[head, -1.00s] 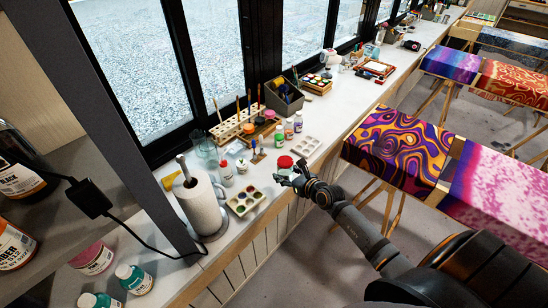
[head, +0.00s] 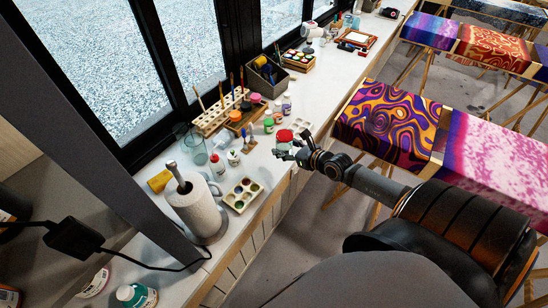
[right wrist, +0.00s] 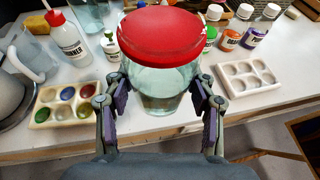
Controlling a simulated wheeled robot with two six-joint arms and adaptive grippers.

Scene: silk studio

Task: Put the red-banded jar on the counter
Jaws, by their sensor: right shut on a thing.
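The red-banded jar is a clear glass jar with a red top (right wrist: 160,38), upright in the right wrist view. In the head view its red top (head: 285,135) shows at the counter's front edge. My right gripper (right wrist: 160,100) is shut on the jar, one finger on each side. In the head view the right gripper (head: 287,153) is at the jar's near side. Whether the jar's base touches the counter is hard to tell. The white counter (head: 325,100) runs along the windows. My left gripper is not in view.
A paint palette (head: 243,194) lies left of the jar and an empty white palette (right wrist: 246,78) lies right. A paper towel roll (head: 197,208), a squeeze bottle (head: 217,165) and several paint bottles stand nearby. Patterned fabric frames (head: 390,125) stand right of the counter.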

